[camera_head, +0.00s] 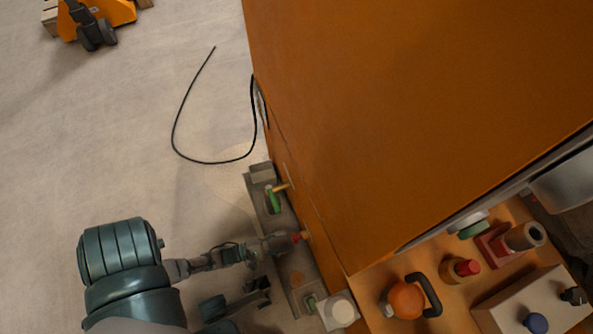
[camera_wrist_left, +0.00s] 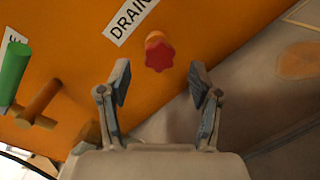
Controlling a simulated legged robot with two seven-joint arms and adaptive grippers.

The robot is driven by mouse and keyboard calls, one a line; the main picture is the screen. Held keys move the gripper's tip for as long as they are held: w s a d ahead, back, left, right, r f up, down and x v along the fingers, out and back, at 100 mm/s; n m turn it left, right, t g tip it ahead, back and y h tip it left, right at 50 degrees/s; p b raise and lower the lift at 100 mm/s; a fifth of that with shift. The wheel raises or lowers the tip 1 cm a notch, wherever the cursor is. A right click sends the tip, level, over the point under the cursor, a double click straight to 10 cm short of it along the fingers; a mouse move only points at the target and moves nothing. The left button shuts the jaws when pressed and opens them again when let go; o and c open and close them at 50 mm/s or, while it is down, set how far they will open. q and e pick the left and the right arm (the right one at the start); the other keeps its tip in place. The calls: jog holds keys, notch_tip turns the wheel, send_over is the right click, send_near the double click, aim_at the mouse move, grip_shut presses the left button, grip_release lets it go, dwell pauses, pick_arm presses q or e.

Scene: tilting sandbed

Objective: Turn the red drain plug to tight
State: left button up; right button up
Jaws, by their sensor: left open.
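The red drain plug (camera_wrist_left: 159,56) is a small star-shaped red knob on an orange stub, under a white label reading DRAIN (camera_wrist_left: 130,18), in the left wrist view. In the head view the plug (camera_head: 296,238) is a small red spot at the foot of the orange machine. My left gripper (camera_wrist_left: 160,84) is open, its two fingers on either side below the plug, with a gap to it; in the head view it (camera_head: 272,243) is close beside the plug. No marking for tight can be read. My right gripper is not in view.
The orange machine panel (camera_head: 400,90) fills the right. A green handle (camera_wrist_left: 14,70) and a brown peg stand left of the plug. A grey ledge (camera_head: 262,172) runs along the machine's foot. A black cable (camera_head: 175,130) lies on the open floor. A control panel with an orange knob (camera_head: 405,299) is lower right.

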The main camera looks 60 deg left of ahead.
aim_at(293, 239)
pick_arm(q)
jog(key=w, duration=0.3)
jog(key=shift+w+d+f+b, duration=0.15)
jog(key=shift+w+d+b, duration=0.05)
jog(key=shift+w+b, duration=0.1)
jog(key=shift+w+d, duration=0.15)
jog(key=shift+w, duration=0.1)
jog(key=c, duration=1.2)
